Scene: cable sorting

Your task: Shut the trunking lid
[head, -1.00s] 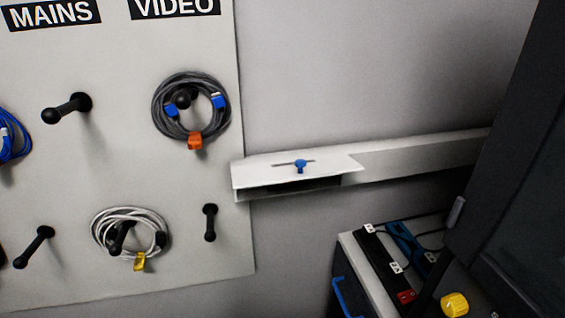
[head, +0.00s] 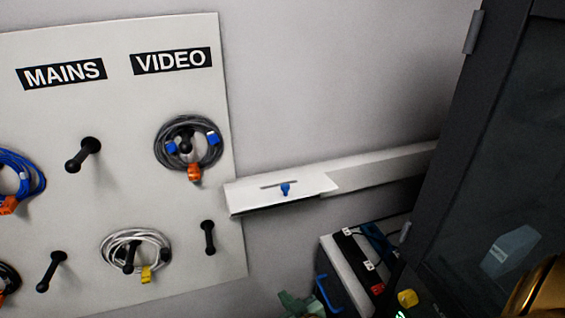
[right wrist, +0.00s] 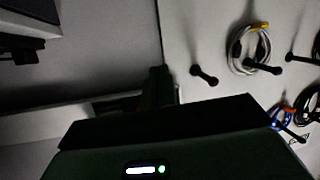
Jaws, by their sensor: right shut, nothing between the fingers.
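The trunking lid (head: 255,193) is a white flap with a blue catch (head: 285,189) on a short slot. In the head view it juts from the left end of the white wall trunking (head: 390,164). It slants, with a thin dark line under its front edge; I cannot tell how wide the gap is. My left gripper is not in view.
A pegboard (head: 120,200) with coiled cables and protruding pegs (head: 208,238) stands left of the lid. A dark cabinet (head: 480,150) rises at the right.

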